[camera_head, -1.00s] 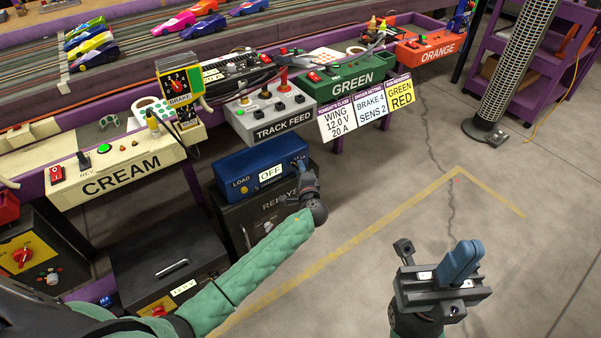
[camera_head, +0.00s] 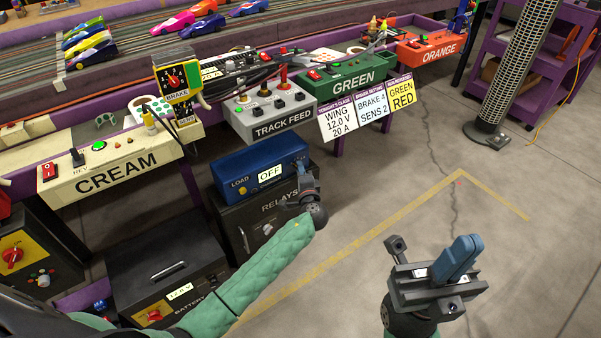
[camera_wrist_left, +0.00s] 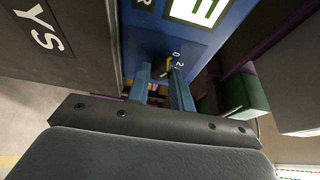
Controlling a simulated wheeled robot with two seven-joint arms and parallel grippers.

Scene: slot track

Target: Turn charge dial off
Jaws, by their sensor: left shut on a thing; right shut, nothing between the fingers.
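The blue box (camera_head: 262,160) carries the word LOAD and a pale display (camera_head: 270,173) reading OFF. In the left wrist view, a small dial (camera_wrist_left: 169,64) with a yellow pointer sits on the blue face near printed numbers including 0 and 2. My left gripper (camera_wrist_left: 160,86) is shut on this dial, one blue finger on each side. In the head view my left gripper (camera_head: 301,172) is at the box's right end, and its wrist hides the dial. My right gripper (camera_head: 457,260) is shut and empty over the floor at the lower right.
The box stands on a dark RELAYS cabinet (camera_head: 240,220), under the TRACK FEED panel (camera_head: 285,127). A black battery case (camera_head: 160,250) stands to the left. Hanging cards (camera_head: 365,110) are above right. The floor to the right is open, with a yellow line.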

